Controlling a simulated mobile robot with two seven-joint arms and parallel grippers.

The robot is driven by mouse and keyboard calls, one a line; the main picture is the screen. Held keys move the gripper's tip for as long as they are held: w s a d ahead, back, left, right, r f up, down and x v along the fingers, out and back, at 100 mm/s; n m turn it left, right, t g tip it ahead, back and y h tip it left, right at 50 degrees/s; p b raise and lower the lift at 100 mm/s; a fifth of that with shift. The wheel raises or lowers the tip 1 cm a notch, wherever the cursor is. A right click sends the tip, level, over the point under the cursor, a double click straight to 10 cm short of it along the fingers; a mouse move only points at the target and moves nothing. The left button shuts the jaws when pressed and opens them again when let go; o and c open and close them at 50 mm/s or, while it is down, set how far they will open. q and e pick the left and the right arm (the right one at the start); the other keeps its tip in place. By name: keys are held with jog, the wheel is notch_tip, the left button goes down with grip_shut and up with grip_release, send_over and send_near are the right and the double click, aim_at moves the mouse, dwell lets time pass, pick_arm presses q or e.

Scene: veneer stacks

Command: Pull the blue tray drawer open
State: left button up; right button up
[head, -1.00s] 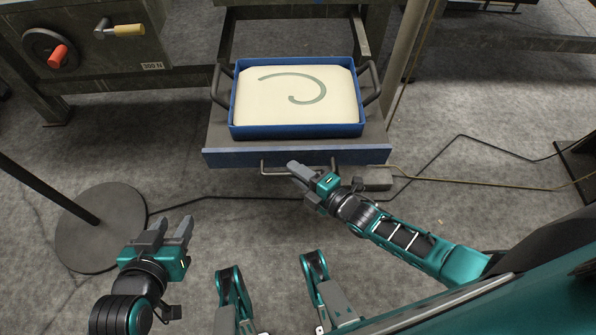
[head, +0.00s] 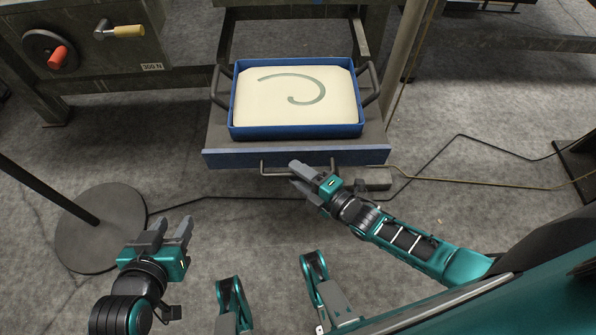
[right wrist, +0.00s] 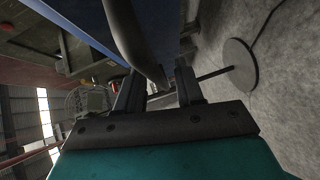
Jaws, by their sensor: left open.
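The drawer has a blue front panel (head: 295,157) and stands out from the frame behind it. On it sits a blue tray (head: 296,131) with a cream sheet bearing a curved green-grey mark. A grey bar handle (head: 277,173) runs below the front panel. My right gripper (head: 294,172) is open at the handle's right half, its fingers apart. In the right wrist view, the dark curved handle (right wrist: 133,40) reaches down to the gap between the fingertips; contact cannot be told. My left gripper (head: 173,230) is open and empty over the floor at lower left.
A round dark base with a pole (head: 100,227) stands on the floor at left. Dark tubular side handles flank the tray. A cable and a small grey box (head: 374,179) lie right of my right gripper.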

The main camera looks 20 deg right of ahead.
pick_arm(q)
jog(key=r+p, duration=0.2)
jog(key=shift+s+a+p, duration=0.15)
jog(key=shift+a+p, duration=0.15)
pick_arm(e)
jog(key=v, duration=1.2)
jog(key=w+a+r+m+h, duration=0.2)
jog(key=a+r+m+h, duration=0.15)
jog(key=m, duration=0.55)
pick_arm(q)
jog(key=s+a+r+y+p, duration=0.1)
jog(key=a+r+p, duration=0.2)
jog(key=r+p, duration=0.7)
jog(key=p, duration=0.4)
jog(key=shift+s, duration=0.25)
pick_arm(e)
notch_tip(320, 180, up, 17)
jog(key=s+d+m+g+h, duration=0.2)
jog(key=m+g, duration=0.1)
jog(key=m, duration=0.7)
jog(key=shift+s+d+m+h, duration=0.2)
jog(key=shift+d+m+h, duration=0.05)
jog(key=shift+m+h, duration=0.1)
pick_arm(q)
jog(key=shift+d+f, duration=0.1)
jog(key=shift+d, duration=0.1)
